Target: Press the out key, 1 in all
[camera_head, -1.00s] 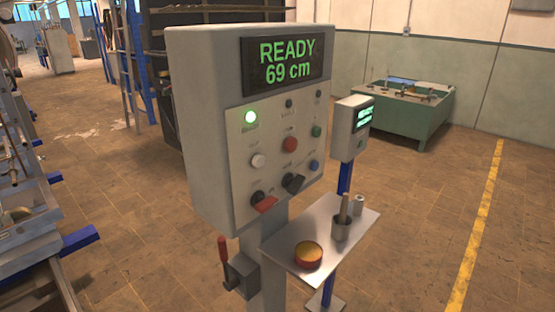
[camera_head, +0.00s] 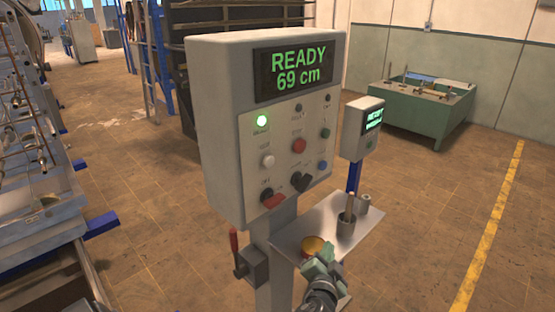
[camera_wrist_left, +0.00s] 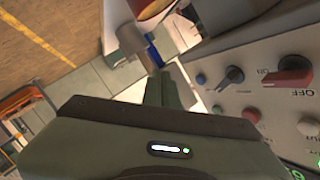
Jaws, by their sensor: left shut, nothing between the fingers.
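The grey control box (camera_head: 222,120) faces me with a display reading READY 69 cm. Its panel holds a white key (camera_head: 267,160), a red key (camera_head: 299,145), a green key (camera_head: 325,133) and a blue key (camera_head: 323,165). My left gripper (camera_head: 322,262) is shut and empty, below the panel and in front of the shelf. In the left wrist view its fingers (camera_wrist_left: 164,92) are together, apart from the panel, with the blue key (camera_wrist_left: 201,79) to their right.
A red rotary switch (camera_head: 273,201) and a black knob (camera_head: 300,181) sit low on the panel. A side lever (camera_head: 234,240) and a smaller display box (camera_head: 358,130) stand nearby.

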